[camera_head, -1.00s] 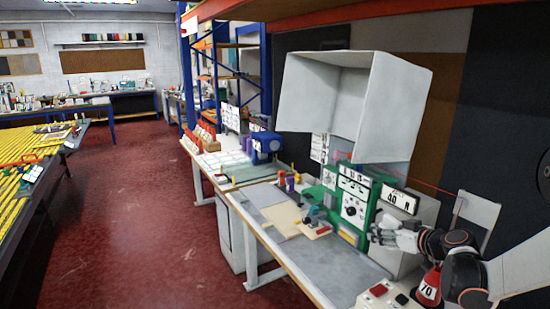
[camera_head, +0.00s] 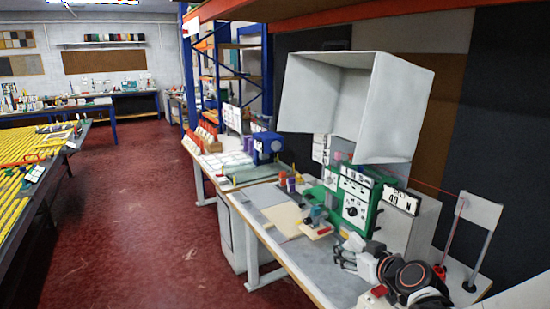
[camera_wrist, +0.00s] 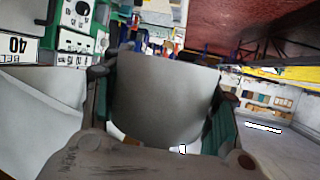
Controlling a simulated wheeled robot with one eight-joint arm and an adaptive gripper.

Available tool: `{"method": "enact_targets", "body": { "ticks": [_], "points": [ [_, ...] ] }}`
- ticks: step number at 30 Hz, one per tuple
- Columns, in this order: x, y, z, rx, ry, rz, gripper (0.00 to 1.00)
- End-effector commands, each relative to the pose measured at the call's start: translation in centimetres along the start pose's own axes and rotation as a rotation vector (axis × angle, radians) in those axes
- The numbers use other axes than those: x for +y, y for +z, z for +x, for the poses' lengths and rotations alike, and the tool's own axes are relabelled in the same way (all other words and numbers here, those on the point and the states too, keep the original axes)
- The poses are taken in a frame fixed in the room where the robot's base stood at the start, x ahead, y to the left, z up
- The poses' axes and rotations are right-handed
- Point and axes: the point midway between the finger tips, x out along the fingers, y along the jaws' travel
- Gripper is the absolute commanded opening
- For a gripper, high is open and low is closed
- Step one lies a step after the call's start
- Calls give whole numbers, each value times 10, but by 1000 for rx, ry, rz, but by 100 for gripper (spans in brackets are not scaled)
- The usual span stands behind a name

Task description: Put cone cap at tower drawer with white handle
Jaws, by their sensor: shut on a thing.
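A smooth grey-white rounded piece, which looks like the cone cap (camera_wrist: 165,98), fills the middle of the wrist view between the two fingers. My gripper (camera_head: 346,256) is shut on it, above the front right of the workbench. In the head view the held piece is hard to make out. A green tower (camera_head: 355,196) with white labelled fronts stands behind my gripper at the back of the bench. It also shows at the upper left of the wrist view (camera_wrist: 101,16). I cannot tell which drawer has a white handle.
A large white open hood (camera_head: 391,110) hangs above the tower. A grey box with a "40" label (camera_head: 402,201) stands right of the tower. A cream board (camera_head: 284,220) with small tools lies left of my gripper. The grey bench top (camera_head: 300,252) in front is clear.

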Motion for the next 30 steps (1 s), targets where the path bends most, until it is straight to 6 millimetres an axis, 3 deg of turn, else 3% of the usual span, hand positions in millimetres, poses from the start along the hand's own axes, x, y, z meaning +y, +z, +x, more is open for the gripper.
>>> {"method": "enact_targets", "body": {
  "ticks": [13,17,22,30],
  "points": [
    [1,0,1,0,0,0,33],
    [15,-2,8,0,-2,-1,33],
    [68,-6,30,0,-23,-8,33],
    [195,-11,48,1,-95,-39,33]
  ]
}}
